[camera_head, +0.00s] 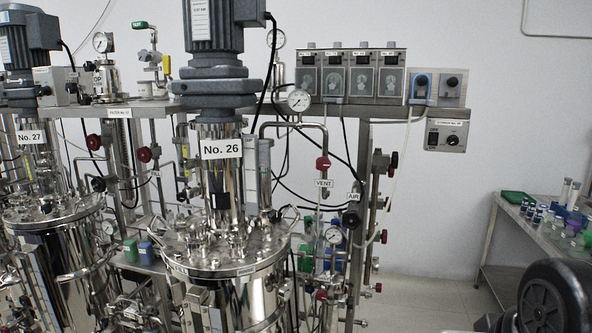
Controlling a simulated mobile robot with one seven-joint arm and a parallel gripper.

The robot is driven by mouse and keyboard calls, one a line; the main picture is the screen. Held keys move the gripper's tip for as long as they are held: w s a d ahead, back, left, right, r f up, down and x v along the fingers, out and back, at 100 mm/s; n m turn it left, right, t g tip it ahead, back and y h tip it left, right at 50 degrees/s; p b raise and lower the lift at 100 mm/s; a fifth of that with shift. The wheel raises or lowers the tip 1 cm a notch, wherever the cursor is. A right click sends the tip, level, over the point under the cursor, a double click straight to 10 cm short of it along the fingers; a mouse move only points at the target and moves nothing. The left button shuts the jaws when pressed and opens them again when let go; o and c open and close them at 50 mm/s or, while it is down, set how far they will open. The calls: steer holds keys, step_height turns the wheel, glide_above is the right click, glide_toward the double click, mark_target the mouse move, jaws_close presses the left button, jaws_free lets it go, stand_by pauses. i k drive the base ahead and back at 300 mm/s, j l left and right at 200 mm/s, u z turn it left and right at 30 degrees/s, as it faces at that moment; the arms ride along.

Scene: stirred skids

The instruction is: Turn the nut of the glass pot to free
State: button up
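A shiny steel vessel (259,292) stands at the centre front, under a grey motor (213,28) and a sign reading No. 26 (221,148). Its round flanged lid (268,247) carries several fittings and ports. Small nuts and bolts around the lid are too small to tell apart. A similar vessel labelled No. 27 (72,238) stands at the left. I cannot tell which vessel is the glass pot; both look metallic. My gripper is not in view.
Pipes, a pressure gauge (299,100), a red VENT valve (323,163) and cables crowd around the vessel. A control panel (446,135) hangs at the right. A side table (512,288) holds vials and a green tray (516,197). Floor shows between.

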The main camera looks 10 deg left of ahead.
mark_target(56, 170)
steer(key=i+j, duration=0.1)
steer(key=j, duration=3.35)
steer(key=j+u, duration=0.15)
steer(key=j, duration=0.4)
steer(key=i+j+u, duration=0.15)
steer(key=j, duration=0.35)
steer(key=j+u, duration=0.2)
steer(key=j, duration=0.3)
